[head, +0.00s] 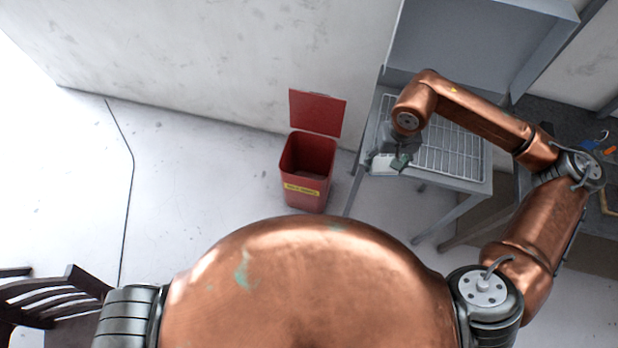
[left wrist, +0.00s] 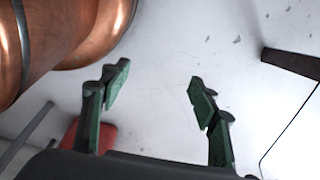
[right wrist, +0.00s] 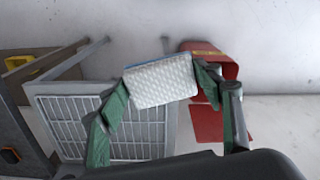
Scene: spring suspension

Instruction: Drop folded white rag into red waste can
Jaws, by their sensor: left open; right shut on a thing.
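The red waste can (head: 307,172) stands on the floor against the wall with its lid raised and its opening facing up. It also shows in the right wrist view (right wrist: 207,122), partly hidden behind my gripper. The folded white rag (right wrist: 160,82) has a textured surface and a blue edge. My right gripper (right wrist: 160,90) is shut on the rag, with a finger at each side of it. In the head view the rag (head: 383,164) is at the left edge of the wire-rack table, right of the can. My left gripper (left wrist: 155,90) is open and empty above the floor.
A grey table with a wire rack (head: 452,150) stands right of the can, under my right arm. A dark wooden chair (head: 60,300) is at the lower left. A workbench with tools (head: 605,150) is at the far right. The floor left of the can is clear.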

